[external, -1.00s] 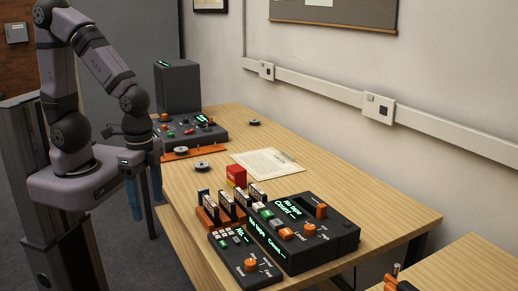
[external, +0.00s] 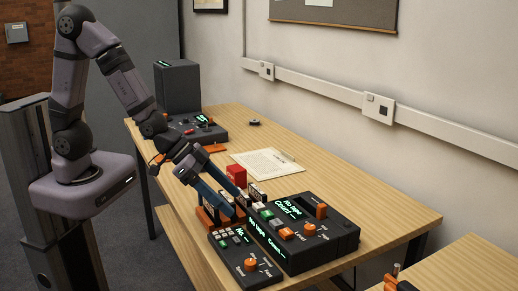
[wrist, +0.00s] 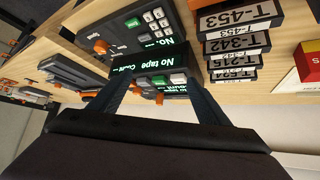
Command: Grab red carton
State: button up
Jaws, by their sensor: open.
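The red carton (external: 236,174) stands upright on the wooden table, just behind the rack of labelled tapes. In the wrist view the carton (wrist: 309,62) is at the right edge, partly cut off, with a yellow part showing. My gripper (external: 232,200) is open, its two blue fingers pointing down and right over the tape rack, in front of the carton. In the wrist view my gripper (wrist: 152,88) has its dark fingers spread, with a black console beyond them. Nothing is held between them, and the carton lies to their right.
Labelled tapes (wrist: 236,42) stand in an orange rack (external: 206,222) close by the fingers. A large console (external: 310,238) and a small keypad unit (external: 246,264) occupy the near table. A paper sheet (external: 268,164) lies behind the carton, with bare wood around it.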

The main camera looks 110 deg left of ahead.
jog(key=w+a+r+n+t+y+b, duration=0.1)
jog(key=w+a+r+t+y, duration=0.1)
jog(key=w+a+r+t, duration=0.25)
jog(key=n+g+y+b, duration=0.2)
jog(key=n+y+b, duration=0.1)
jog(key=n+y, duration=0.25)
send_over(231, 171)
jog(key=w+d, duration=0.4)
jog(key=w, duration=0.1)
notch_tip(231, 171, down, 6)
jog(key=s+a+f, duration=0.1)
jog(key=s, duration=0.1)
jog(key=s+a+f+n+g+y, duration=0.1)
jog(key=s+a, duration=0.1)
jog(key=s+a+f+g+y, duration=0.1)
jog(key=s+a, duration=0.1)
jog(key=shift+f+n+g+y, duration=0.25)
jog(key=shift+f, duration=0.1)
jog(key=shift+w+d+f+h+p, duration=0.15)
jog(key=shift+d+f+h+p, duration=0.1)
jog(key=shift+d+h+p, duration=0.55)
jog(key=shift+f, duration=0.25)
jog(key=shift+w+a+f+m, duration=0.2)
jog(key=shift+a+f+m, duration=0.1)
jog(key=shift+m, duration=0.1)
jog(key=shift+p+x, duration=0.7)
jog(key=shift+x, duration=2.5)
jog(key=shift+a+r, duration=0.1)
jog(key=shift+a, duration=0.05)
